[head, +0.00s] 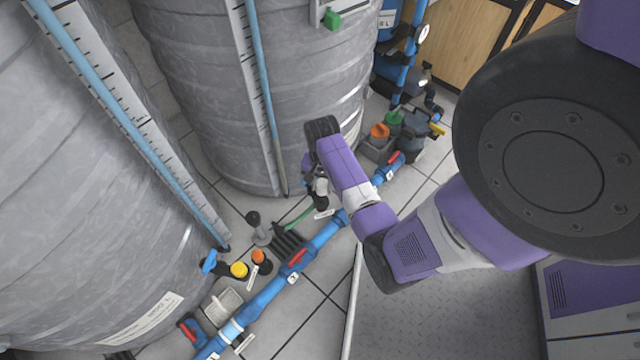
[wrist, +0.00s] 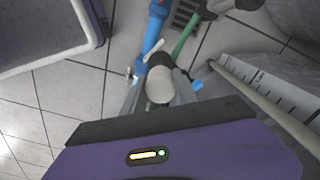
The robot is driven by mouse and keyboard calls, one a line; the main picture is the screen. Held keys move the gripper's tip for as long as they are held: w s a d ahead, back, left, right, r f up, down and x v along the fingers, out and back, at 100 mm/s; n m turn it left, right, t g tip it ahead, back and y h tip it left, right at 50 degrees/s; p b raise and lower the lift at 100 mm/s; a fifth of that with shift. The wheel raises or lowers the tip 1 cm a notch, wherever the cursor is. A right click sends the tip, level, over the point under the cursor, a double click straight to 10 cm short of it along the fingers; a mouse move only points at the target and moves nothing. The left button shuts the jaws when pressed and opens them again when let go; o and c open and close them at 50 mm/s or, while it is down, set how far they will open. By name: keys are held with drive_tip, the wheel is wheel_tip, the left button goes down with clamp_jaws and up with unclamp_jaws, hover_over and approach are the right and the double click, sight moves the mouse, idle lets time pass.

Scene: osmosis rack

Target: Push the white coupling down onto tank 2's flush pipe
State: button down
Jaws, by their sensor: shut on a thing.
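My gripper (head: 316,182) points down beside the base of the middle grey tank (head: 290,110). In the wrist view its two fingers (wrist: 160,92) are shut on the white coupling (wrist: 160,86), a short pale cylinder with a dark part at its far end. In the head view the coupling (head: 321,186) is a small pale patch at the fingers, with a black piece below it. I cannot tell whether the coupling is seated on a flush pipe; the pipe under it is hidden. A green hose (head: 297,218) runs close by.
A blue pipe (head: 325,234) with red-handled valves (head: 297,256) crosses the floor beside the gripper. A grey stub with a black top (head: 256,225) stands left. Yellow (head: 239,269) and orange caps are near the left tank (head: 90,200). Orange and green caps (head: 380,131) lie behind.

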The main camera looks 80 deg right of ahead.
sight(321, 200)
drive_tip(key=shift+f, duration=0.1)
wheel_tip(321, 200, down, 6)
drive_tip(key=b, duration=0.6)
drive_tip(key=shift+r, duration=0.2)
drive_tip(key=shift+a+r+p, duration=0.1)
drive_tip(key=shift+p, duration=0.9)
idle(2.1)
drive_tip(key=shift+f, duration=0.45)
idle(0.3)
drive_tip(key=c, duration=0.9)
unclamp_jaws()
drive_tip(key=shift+o, duration=0.2)
drive_tip(key=shift+r+p, duration=1.65)
drive_tip(key=shift+r, duration=2.3)
